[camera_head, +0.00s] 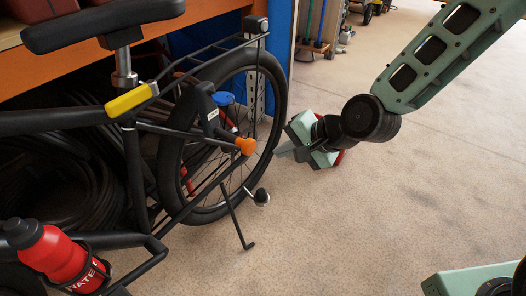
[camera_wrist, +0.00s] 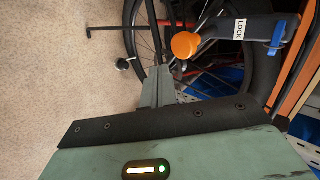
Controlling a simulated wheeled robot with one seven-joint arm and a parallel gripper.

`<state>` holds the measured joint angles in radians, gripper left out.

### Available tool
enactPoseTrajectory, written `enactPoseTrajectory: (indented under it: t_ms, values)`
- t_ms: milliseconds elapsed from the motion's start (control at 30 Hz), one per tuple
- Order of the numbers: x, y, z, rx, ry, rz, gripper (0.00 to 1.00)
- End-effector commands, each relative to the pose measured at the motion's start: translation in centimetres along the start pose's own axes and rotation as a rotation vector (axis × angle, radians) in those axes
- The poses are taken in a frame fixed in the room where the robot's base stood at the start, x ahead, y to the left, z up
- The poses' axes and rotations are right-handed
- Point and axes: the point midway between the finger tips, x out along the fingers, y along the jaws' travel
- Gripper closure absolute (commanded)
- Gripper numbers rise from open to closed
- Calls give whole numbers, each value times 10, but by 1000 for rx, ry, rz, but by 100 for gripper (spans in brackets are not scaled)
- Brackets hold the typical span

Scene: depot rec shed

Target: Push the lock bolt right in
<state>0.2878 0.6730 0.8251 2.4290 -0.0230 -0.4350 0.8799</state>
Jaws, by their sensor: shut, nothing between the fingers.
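The bicycle's frame lock is a black body (camera_head: 203,108) over the rear wheel, with a white label that reads LOCK in the wrist view (camera_wrist: 262,27). The lock bolt shows as an orange knob (camera_head: 245,145) on the near side of the wheel, also seen in the wrist view (camera_wrist: 185,45). A blue piece (camera_head: 222,98) sits on the lock, also in the wrist view (camera_wrist: 277,38). My gripper (camera_head: 280,153) is shut and empty, right of the knob and apart from it. In the wrist view its fingertips (camera_wrist: 157,80) point toward the wheel, just below the knob.
The rear wheel (camera_head: 282,95), rack (camera_head: 215,47) and kickstand (camera_head: 236,220) are close by. A red bottle (camera_head: 58,262) sits on the frame at lower left. An orange shelf (camera_head: 60,55) with coiled black hose (camera_head: 85,190) stands behind. The floor (camera_head: 400,200) at right is open.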

Motion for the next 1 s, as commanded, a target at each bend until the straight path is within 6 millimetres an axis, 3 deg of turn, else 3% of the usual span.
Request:
enactPoseTrajectory:
  t_ms: [33, 100, 300, 867, 1000]
  values:
    - [16, 3, 1, -2, -2, -1, 100]
    - [29, 3, 1, -2, -2, 0, 100]
    - [47, -18, 0, -3, 1, -2, 100]
    - [55, -28, 0, 0, 0, 0, 100]
    - [69, -44, 0, 0, -2, -1, 100]
